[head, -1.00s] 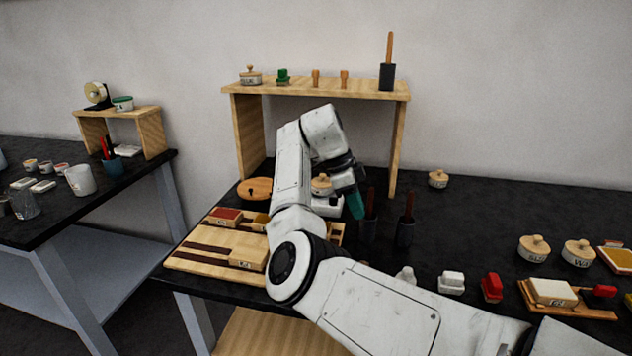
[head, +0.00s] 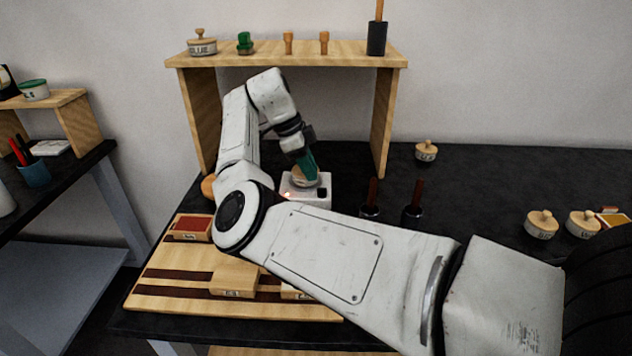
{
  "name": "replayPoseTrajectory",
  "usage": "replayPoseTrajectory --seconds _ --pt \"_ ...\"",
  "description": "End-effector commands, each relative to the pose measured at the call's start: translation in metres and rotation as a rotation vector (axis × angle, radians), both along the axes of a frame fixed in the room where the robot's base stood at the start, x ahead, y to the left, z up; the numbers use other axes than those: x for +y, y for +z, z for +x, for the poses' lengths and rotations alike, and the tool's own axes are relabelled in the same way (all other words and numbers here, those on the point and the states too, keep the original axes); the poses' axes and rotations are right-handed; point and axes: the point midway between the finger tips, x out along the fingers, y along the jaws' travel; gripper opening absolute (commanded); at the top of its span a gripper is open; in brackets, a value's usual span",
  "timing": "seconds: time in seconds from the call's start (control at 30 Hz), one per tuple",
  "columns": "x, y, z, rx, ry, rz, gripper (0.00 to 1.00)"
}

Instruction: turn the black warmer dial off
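The warmer (head: 317,204) is a white box on the black table under the wooden shelf, partly hidden behind my arm. A small black dial (head: 322,193) shows on its front right. A small red-orange glow (head: 288,194) shows at its front left. A round pot with a wooden lid (head: 299,182) sits on top of the warmer. My gripper (head: 309,170), with teal fingers, points down just above and behind the dial, in front of part of the pot. I cannot tell whether it touches the pot, or whether its fingers are apart.
The wooden shelf (head: 290,56) stands over the warmer, its right leg close by. Two dark holders with brown handles (head: 413,207) stand right of the warmer. A striped wooden board (head: 170,292) with blocks lies in front.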

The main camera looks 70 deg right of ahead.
Motion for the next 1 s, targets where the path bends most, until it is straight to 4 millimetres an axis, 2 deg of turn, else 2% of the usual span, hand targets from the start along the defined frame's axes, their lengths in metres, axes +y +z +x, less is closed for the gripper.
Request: replayPoseTrajectory --seconds 0.1,0.3,0.7,0.93,1.0 --pt "-0.003 -0.019 -0.008 0.002 -0.001 0.001 0.21" --pt "-0.006 -0.041 -0.016 0.001 0.001 0.000 0.21" --pt "-0.008 -0.049 -0.019 0.000 0.001 0.000 0.21" --pt "-0.008 -0.049 -0.019 0.000 0.001 0.000 0.01" --pt "-0.008 -0.049 -0.019 0.000 0.001 0.000 0.00"
